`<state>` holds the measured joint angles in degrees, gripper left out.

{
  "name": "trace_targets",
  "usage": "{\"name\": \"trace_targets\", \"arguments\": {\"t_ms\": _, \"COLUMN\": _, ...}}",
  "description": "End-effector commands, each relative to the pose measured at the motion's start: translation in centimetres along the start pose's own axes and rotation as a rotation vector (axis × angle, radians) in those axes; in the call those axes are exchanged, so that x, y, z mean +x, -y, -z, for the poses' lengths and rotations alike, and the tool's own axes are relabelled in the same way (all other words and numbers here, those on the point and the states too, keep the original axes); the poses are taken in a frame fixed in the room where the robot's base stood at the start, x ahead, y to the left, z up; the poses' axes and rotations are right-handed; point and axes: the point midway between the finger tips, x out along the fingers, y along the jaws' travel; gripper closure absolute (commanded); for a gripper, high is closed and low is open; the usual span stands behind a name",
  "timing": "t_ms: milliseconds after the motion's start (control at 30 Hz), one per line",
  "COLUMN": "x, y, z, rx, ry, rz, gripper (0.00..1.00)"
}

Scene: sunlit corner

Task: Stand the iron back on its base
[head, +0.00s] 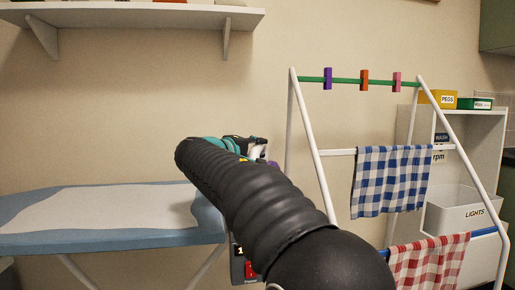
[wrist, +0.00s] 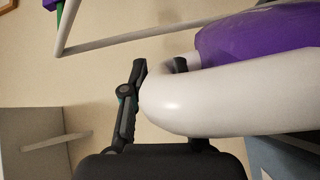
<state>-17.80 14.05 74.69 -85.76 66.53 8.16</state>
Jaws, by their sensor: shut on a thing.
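The iron has a white looped handle (wrist: 190,98) and a purple body (wrist: 255,45), both large in the wrist view. My gripper (wrist: 160,67) is shut on the handle, with one dark finger in front of the loop and the other tip showing past it. In the head view my arm hides most of the iron; only a small white and purple part (head: 261,156) shows beyond the wrist. The ironing board (head: 100,212), grey-white with a blue edge, is at the left. I cannot make out the iron's base or whether the iron touches the board.
A white drying rack (head: 310,135) with colored pegs, a blue checked cloth (head: 391,181) and a red checked cloth (head: 428,266) stands at the right. Behind it is a white shelf unit with a bin (head: 462,214). A wall shelf (head: 140,17) is above the board. The visible board top is clear.

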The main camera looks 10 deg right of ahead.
Motion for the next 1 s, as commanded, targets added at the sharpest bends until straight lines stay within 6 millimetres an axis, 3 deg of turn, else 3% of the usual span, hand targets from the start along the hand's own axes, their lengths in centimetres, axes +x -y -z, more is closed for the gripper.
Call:
{"name": "trace_targets", "arguments": {"t_ms": 100, "x": 0.0, "y": 0.0, "z": -0.1, "rx": 0.003, "ry": -0.001, "rz": -0.004, "gripper": 1.0}}
{"name": "trace_targets", "arguments": {"t_ms": 133, "x": 0.0, "y": 0.3, "z": -0.1, "rx": 0.0, "ry": 0.0, "rz": 0.0, "gripper": 0.7}}
{"name": "trace_targets", "arguments": {"t_ms": 233, "x": 0.0, "y": 0.2, "z": 0.0, "rx": 0.0, "ry": 0.0, "rz": 0.0, "gripper": 0.47}}
{"name": "trace_targets", "arguments": {"t_ms": 633, "x": -0.1, "y": -0.2, "z": 0.1, "rx": 0.0, "ry": 0.0, "rz": 0.0, "gripper": 0.47}}
{"name": "trace_targets", "arguments": {"t_ms": 767, "x": -1.9, "y": 0.0, "z": 0.1, "rx": 0.001, "ry": -0.003, "rz": 0.0, "gripper": 0.47}}
{"name": "trace_targets", "arguments": {"t_ms": 1000, "x": -6.8, "y": 0.1, "z": 0.1, "rx": 0.0, "ry": -0.005, "rz": 0.001, "gripper": 0.47}}
